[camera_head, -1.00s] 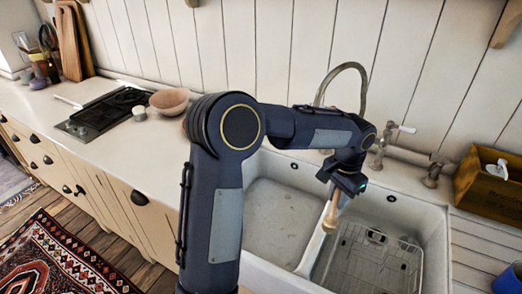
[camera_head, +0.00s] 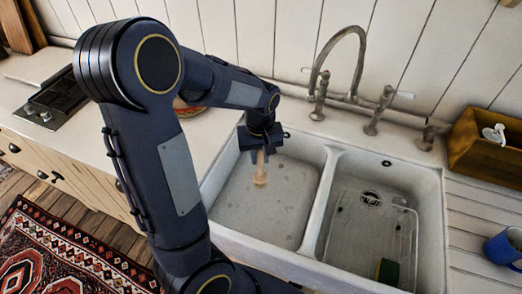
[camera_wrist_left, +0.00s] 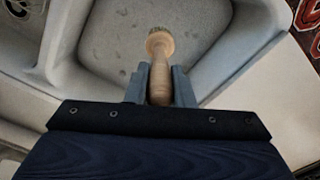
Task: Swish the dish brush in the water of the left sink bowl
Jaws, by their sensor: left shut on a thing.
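My left gripper (camera_head: 262,147) is above the left sink bowl (camera_head: 285,215) of a white double sink. It is shut on the handle of a wooden dish brush (camera_head: 260,172), which hangs head down. In the left wrist view the gripper (camera_wrist_left: 160,85) clasps the pale handle, and the round bristled head (camera_wrist_left: 160,42) points into the bowl. The bowl has a greyish bottom with spots. I cannot tell whether the bristles touch the water. My right gripper is not in view.
A tall tap (camera_head: 362,50) stands behind the divider. A wooden box (camera_head: 478,150) and a blue mug (camera_head: 503,247) are at the right.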

